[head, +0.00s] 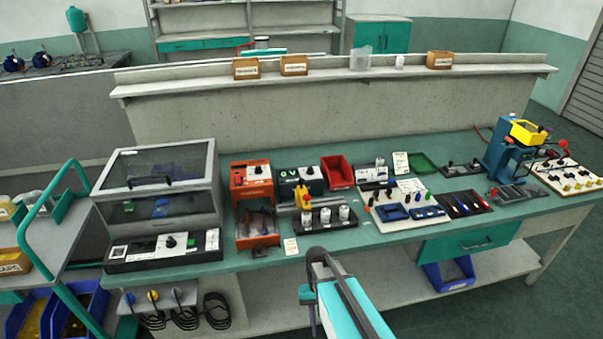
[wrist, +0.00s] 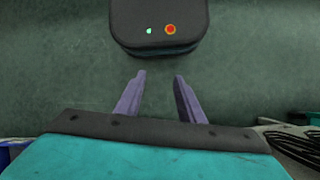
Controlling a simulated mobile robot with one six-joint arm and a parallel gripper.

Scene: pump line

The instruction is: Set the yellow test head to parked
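A yellow block with a red top (head: 303,197) stands on a grey rail in front of a dark tester box (head: 301,180) marked "0 V", at the middle of the bench; it looks like the yellow test head. The marking of its positions is too small to read. Another yellow part (head: 526,132) sits on a blue press at the bench's right end.
An orange unit (head: 252,183) stands left of the tester, a red bin (head: 337,172) right of it. A black block with white cylinders (head: 324,219) lies in front. A clear-lidded case (head: 160,185) fills the bench's left end. A green trolley (head: 50,215) stands at far left.

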